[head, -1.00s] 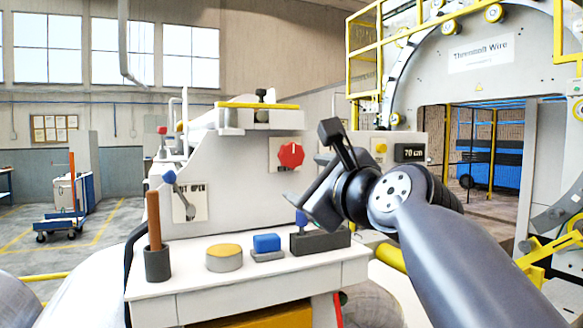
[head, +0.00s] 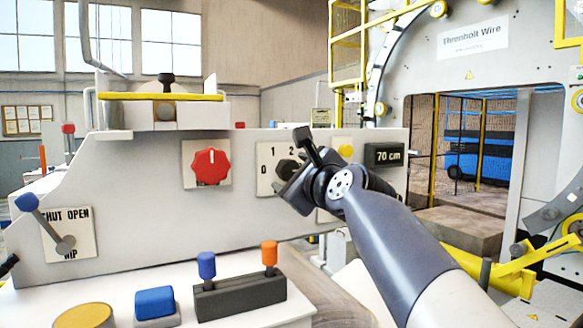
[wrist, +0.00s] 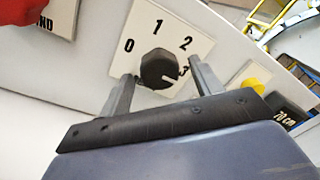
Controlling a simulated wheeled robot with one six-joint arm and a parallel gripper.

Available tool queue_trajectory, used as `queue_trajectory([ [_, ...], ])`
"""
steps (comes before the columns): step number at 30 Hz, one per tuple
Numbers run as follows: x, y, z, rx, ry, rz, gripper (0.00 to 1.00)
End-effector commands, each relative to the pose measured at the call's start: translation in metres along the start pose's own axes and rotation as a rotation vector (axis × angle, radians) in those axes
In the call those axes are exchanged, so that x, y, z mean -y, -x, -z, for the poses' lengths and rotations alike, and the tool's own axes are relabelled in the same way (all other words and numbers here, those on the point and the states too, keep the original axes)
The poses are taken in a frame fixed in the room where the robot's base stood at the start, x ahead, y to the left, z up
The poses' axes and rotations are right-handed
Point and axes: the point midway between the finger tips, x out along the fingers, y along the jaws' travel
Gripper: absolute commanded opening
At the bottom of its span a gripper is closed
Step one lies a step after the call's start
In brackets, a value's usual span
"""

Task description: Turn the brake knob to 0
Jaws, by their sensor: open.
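A black knob (wrist: 158,69) sits on a white plate (wrist: 143,24) marked 0, 1, 2 and 3 in the wrist view. A pale mark on its face points toward the lower right, near the 3. The knob also shows in the head view (head: 286,167), partly covered by my gripper. My gripper (wrist: 161,73) is open, with one finger on each side of the knob. I cannot tell whether the fingers touch it. No name for this knob is readable.
A red knob (head: 211,166) is left of the dial plate. A yellow button (head: 345,150) and a 70 cm display (head: 384,155) are to its right. A blue-ended lever (head: 44,222) is at far left.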

Motion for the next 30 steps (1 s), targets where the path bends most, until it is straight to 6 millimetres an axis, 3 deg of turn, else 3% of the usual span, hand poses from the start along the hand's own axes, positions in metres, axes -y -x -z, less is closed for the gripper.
queue_trajectory([
  [13, 0.0001, -0.0092, -0.0002, 0.001, 0.000, 0.001, 0.60],
  [30, 0.0001, -0.0089, -0.0001, 0.000, 0.000, 0.001, 0.17],
])
